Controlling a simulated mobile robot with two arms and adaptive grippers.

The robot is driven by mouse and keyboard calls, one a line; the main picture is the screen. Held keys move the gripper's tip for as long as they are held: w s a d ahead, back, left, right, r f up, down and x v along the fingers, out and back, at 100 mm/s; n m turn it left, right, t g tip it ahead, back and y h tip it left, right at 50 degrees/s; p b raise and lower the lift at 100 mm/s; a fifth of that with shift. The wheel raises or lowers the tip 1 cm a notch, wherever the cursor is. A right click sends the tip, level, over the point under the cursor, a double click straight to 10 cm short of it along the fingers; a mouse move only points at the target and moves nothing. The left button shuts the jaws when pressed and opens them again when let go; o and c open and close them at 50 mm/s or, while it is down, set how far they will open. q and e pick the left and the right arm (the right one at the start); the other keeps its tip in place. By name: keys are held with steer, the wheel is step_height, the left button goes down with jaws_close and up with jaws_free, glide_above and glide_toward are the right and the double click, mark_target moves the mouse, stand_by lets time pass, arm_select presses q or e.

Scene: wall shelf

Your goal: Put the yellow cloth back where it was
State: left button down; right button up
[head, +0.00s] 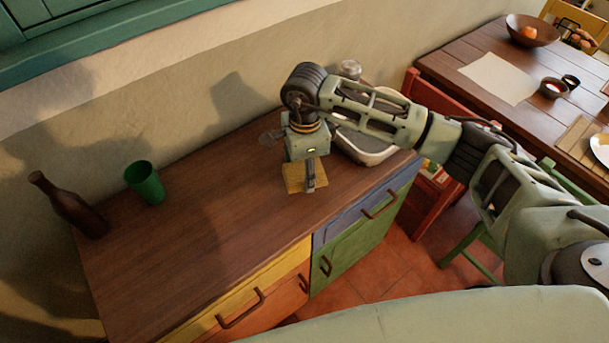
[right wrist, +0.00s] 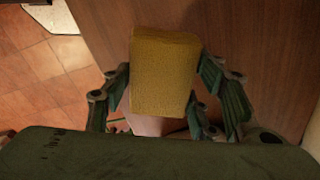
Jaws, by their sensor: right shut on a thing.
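The yellow cloth (head: 293,179) is a small folded square at the wooden counter top, in the middle of the head view. My right gripper (head: 309,178) points down over it and is shut on it. In the right wrist view the cloth (right wrist: 165,75) sits between the two fingers of my right gripper (right wrist: 165,95). Whether the cloth touches the counter or is just above it, I cannot tell. My left gripper is not in view.
The counter (head: 210,235) has clear room left of the arm. A green cup (head: 145,182) and a dark brown bottle (head: 70,205) stand at its left. A pale basin (head: 368,148) is partly hidden behind my right arm. A set table (head: 455,62) stands at the upper right.

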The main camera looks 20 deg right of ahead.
step_height(320, 180, down, 4)
steer(key=shift+r+p, duration=0.2)
steer(key=shift+p, duration=0.65)
steer(key=shift+f, duration=0.25)
steer(key=shift+f+b, duration=0.25)
steer(key=shift+b, duration=0.1)
steer(key=o, duration=1)
steer(key=shift+r, duration=0.1)
steer(key=shift+r, duration=0.35)
step_height(320, 180, up, 12)
steer(key=shift+f+b, duration=0.15)
steer(key=shift+b, duration=0.95)
